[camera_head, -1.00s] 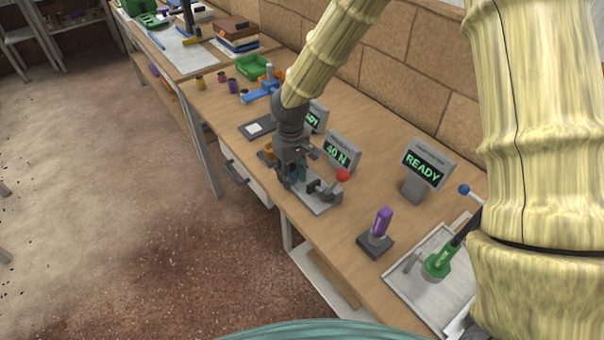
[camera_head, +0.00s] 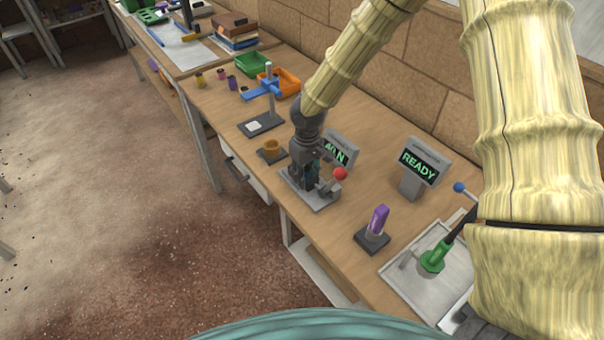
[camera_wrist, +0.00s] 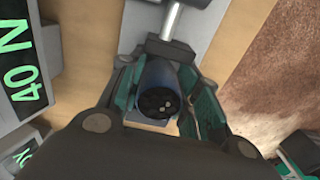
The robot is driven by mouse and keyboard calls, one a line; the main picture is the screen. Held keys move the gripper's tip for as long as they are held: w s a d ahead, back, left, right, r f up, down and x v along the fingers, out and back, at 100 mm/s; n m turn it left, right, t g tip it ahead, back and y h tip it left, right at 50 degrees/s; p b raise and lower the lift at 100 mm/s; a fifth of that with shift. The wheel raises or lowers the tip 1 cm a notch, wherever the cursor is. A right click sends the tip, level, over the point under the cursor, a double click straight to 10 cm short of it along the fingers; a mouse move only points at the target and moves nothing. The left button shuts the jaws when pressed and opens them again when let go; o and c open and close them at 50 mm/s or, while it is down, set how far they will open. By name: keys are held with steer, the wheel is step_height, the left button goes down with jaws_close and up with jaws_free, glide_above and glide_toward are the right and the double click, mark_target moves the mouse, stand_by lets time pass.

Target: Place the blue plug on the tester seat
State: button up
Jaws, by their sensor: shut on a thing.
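My gripper (camera_head: 307,186) is over the tester's grey base plate (camera_head: 323,206), beside its "40 N" display (camera_head: 338,152) and red-knobbed lever (camera_head: 340,174). In the wrist view my gripper (camera_wrist: 158,88) is shut on the blue plug (camera_wrist: 154,72), which has a dark, speckled end facing the camera. The tester's metal rod (camera_wrist: 171,20) points toward the plug, and the "40 N" display shows at the left. The seat is hidden under the gripper and plug, so I cannot tell whether the plug touches it.
A brown ring on a dark base (camera_head: 271,150) stands left of the tester. A purple plug on a dark stand (camera_head: 377,225), a "READY" display (camera_head: 418,165) and a tray with a green tool (camera_head: 436,260) are to the right. Blue stand (camera_head: 268,95) and bins are behind.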

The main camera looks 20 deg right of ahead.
mark_target(306, 168)
steer(key=shift+f, duration=0.15)
steer(key=o, duration=0.9)
step_height(306, 168, up, 12)
steer(key=shift+d+r+b, duration=0.15)
steer(key=shift+b, duration=0.75)
